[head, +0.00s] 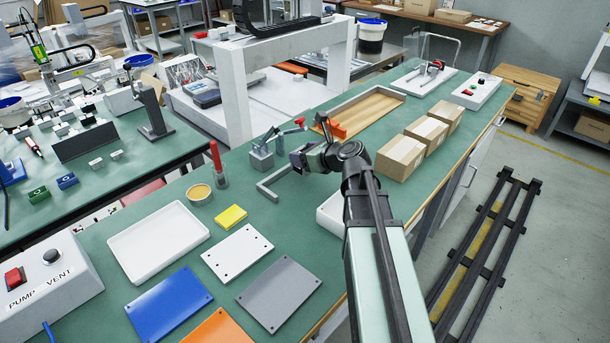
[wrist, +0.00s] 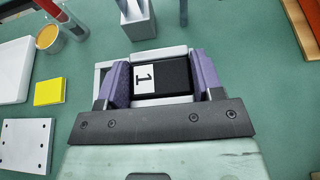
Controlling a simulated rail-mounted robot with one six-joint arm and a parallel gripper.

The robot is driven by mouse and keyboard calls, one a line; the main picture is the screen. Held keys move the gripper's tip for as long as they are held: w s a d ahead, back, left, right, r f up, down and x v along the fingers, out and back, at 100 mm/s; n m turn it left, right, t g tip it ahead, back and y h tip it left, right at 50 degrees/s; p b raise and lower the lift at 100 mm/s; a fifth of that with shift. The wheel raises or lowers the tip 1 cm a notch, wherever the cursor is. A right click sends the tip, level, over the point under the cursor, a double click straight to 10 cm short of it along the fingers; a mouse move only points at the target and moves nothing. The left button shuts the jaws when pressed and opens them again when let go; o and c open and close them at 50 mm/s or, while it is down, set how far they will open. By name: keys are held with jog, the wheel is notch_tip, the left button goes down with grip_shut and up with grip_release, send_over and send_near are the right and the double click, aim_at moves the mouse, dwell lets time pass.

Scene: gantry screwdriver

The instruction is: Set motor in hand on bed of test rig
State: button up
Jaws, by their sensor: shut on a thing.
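My gripper (wrist: 154,82) is shut on the motor (wrist: 172,77), a black block with a white label marked 1, held between purple fingers. In the head view my gripper (head: 306,160) hangs over the bench, near a grey L-shaped bracket (head: 268,191) and a small grey block-shaped fixture (head: 262,159) with a red-tipped lever. A white plate with grey and red hardware (head: 421,88), possibly the test rig, lies at the far end of the bench.
Near me lie a white tray (head: 155,240), a yellow block (head: 231,216), a tin (head: 199,194) and several flat plates. Some green bench is bare between them.

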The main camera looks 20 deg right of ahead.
notch_tip(320, 180, down, 4)
jog(key=b, duration=0.4)
jog(key=shift+f, duration=0.25)
jog(key=shift+r, duration=0.3)
jog(key=shift+f, duration=0.2)
jog(key=o, duration=1.4)
